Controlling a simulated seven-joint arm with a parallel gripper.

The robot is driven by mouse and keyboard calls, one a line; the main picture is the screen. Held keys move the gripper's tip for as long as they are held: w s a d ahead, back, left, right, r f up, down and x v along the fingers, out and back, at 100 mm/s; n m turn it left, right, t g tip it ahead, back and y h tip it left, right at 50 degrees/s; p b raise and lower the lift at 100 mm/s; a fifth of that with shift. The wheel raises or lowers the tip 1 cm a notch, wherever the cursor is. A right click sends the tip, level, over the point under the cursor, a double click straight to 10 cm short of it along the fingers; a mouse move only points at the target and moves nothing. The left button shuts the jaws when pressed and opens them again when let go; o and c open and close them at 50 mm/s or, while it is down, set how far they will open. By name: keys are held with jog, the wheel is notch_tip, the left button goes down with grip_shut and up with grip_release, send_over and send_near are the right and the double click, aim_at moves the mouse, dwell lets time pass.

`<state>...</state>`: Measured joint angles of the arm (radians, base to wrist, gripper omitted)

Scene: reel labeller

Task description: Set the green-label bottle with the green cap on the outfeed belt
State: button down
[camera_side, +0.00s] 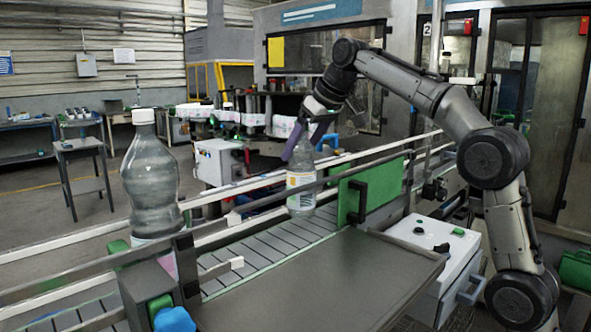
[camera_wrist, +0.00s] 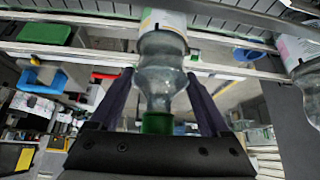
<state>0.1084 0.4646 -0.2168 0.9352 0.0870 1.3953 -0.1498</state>
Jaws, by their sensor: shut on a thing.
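A clear bottle (camera_side: 301,176) is upright between my gripper's fingers, over the slatted belt (camera_side: 262,249) and behind a guide rail. In the wrist view the bottle (camera_wrist: 160,88) shows a green cap (camera_wrist: 157,123). My gripper (camera_side: 308,142) reaches down from above, shut on the bottle's upper body. In the wrist view its dark fingers (camera_wrist: 159,78) stand on both sides of the bottle. The bottle's base is close to the belt; I cannot tell whether it touches.
A larger-looking clear bottle with a white cap (camera_side: 150,178) stands in the left foreground. Another bottle (camera_wrist: 307,84) is at the wrist view's right edge. Metal rails run along the belt. A green block (camera_side: 366,187) and grey tray (camera_side: 325,285) lie right of and before the held bottle.

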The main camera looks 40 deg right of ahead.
aim_at(296, 170)
jog(key=shift+w+f, duration=0.3)
jog(key=shift+w, duration=0.05)
jog(key=shift+w+f, duration=0.2)
jog(key=shift+f, duration=0.55)
jog(key=shift+w+f, duration=0.2)
jog(key=shift+f, duration=0.55)
jog(key=shift+w+f, duration=0.2)
jog(key=shift+f, duration=0.55)
grip_release()
jog(key=shift+f, duration=0.25)
